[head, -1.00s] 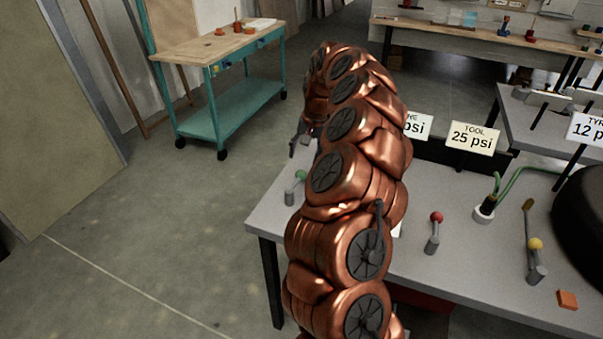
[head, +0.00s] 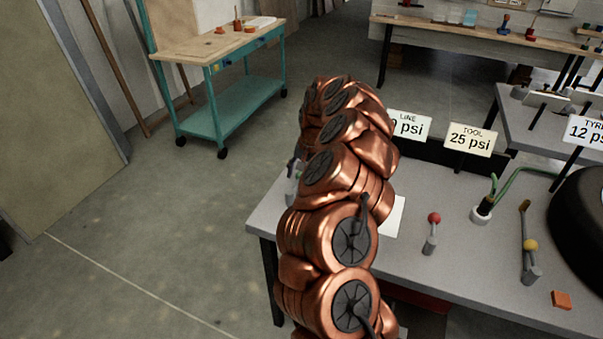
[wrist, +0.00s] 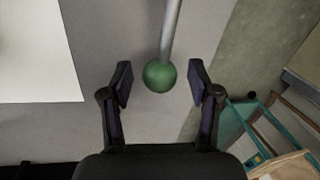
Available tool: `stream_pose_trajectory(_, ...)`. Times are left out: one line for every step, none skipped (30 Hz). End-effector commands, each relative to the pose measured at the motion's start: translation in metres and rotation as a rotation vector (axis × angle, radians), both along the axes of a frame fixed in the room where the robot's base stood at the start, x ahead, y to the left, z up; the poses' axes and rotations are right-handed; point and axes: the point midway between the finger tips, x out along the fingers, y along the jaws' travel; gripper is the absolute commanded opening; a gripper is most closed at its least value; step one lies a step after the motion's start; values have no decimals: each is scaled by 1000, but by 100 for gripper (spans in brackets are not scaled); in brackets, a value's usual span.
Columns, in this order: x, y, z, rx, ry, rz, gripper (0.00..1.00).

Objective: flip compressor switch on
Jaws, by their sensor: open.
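A lever with a green ball knob (wrist: 159,77) on a grey rod shows in the wrist view. The knob is between the two fingertips of my gripper (wrist: 160,83), with a gap on each side. My gripper is open and holds nothing. In the head view my copper arm hides most of this lever and the gripper, at the bench's left end. No label naming the compressor switch is readable. A red-knobbed lever (head: 433,233) and a yellow-knobbed lever (head: 530,259) stand farther right on the bench.
The grey bench (head: 470,262) carries signs, including a 25 psi sign (head: 470,139), a green hose (head: 520,171), an orange block (head: 561,299) and a black tyre (head: 582,226). A white sheet (wrist: 35,50) lies beside the green lever. A teal cart (head: 220,95) stands beyond open floor.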

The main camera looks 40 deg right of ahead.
Motion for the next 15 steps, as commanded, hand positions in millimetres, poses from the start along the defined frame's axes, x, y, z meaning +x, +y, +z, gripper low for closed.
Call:
stream_pose_trajectory(0, 0, 0, 0, 0, 0, 61)
stream_pose_trajectory(0, 0, 0, 0, 0, 0, 61)
stream_pose_trajectory(0, 0, 0, 0, 0, 0, 57)
stream_pose_trajectory(0, 0, 0, 0, 0, 0, 54)
stream_pose_trajectory(0, 0, 0, 0, 0, 0, 51)
stream_pose_trajectory(0, 0, 0, 0, 0, 0, 47)
stream_pose_trajectory(0, 0, 0, 1, 1, 0, 43)
stream_pose_trajectory(0, 0, 0, 1, 1, 0, 40)
stream_pose_trajectory(0, 0, 0, 1, 1, 0, 36)
stream_pose_trajectory(0, 0, 0, 1, 1, 0, 33)
stream_pose_trajectory(0, 0, 0, 1, 1, 0, 30)
stream_pose_trajectory(0, 0, 0, 1, 1, 0, 26)
stream_pose_trajectory(0, 0, 0, 1, 1, 0, 23)
stream_pose_trajectory(0, 0, 0, 1, 1, 0, 20)
stream_pose_trajectory(0, 0, 0, 1, 1, 0, 15)
